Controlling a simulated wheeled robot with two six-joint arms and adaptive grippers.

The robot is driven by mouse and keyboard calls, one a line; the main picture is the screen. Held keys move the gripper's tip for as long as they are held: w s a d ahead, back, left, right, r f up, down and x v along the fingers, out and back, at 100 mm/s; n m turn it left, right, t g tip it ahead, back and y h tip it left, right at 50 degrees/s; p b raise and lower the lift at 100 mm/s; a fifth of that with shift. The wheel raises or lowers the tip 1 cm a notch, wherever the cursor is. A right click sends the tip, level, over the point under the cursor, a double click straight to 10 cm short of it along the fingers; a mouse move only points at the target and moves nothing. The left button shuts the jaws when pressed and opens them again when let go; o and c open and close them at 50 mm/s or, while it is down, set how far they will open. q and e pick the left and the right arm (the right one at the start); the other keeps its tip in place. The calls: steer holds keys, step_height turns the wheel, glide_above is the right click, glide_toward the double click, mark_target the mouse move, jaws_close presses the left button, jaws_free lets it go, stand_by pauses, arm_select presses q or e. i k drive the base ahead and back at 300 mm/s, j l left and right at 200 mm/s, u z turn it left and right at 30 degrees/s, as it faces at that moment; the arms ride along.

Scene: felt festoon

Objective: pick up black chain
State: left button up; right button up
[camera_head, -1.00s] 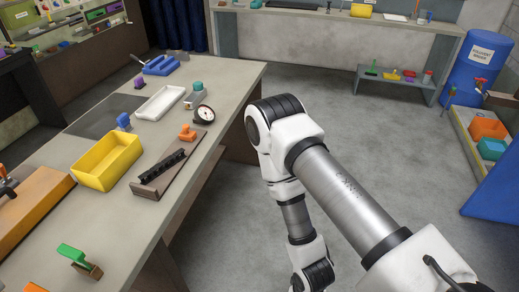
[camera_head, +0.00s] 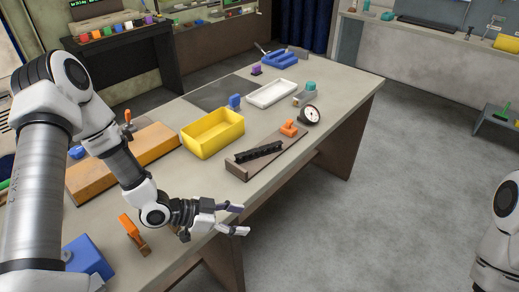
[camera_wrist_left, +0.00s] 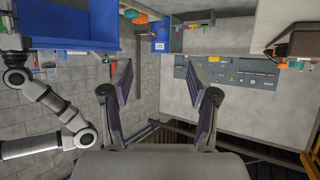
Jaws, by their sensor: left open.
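The black chain (camera_head: 260,153) lies straight along a brown shallow holder (camera_head: 240,172) near the front edge of the workbench. My left gripper (camera_head: 241,219) is open and empty, just off the bench's front edge, below and to the left of the chain in the head view. Its spread fingers point right, away from the holder. In the left wrist view the open fingers (camera_wrist_left: 160,95) have nothing between them, and I cannot make out the chain there. My right gripper is out of view; only a white arm part shows at the head view's right edge.
On the bench (camera_head: 335,92), a yellow bin (camera_head: 213,139) stands behind the holder. An orange piece (camera_head: 289,129) and a round dial (camera_head: 310,115) are at its right. A white tray (camera_head: 271,95) lies farther back. Open floor (camera_head: 400,200) lies right of the bench.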

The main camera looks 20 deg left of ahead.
mark_target(244, 155)
steer(key=i+j, duration=0.6)
steer(key=i, duration=0.25)
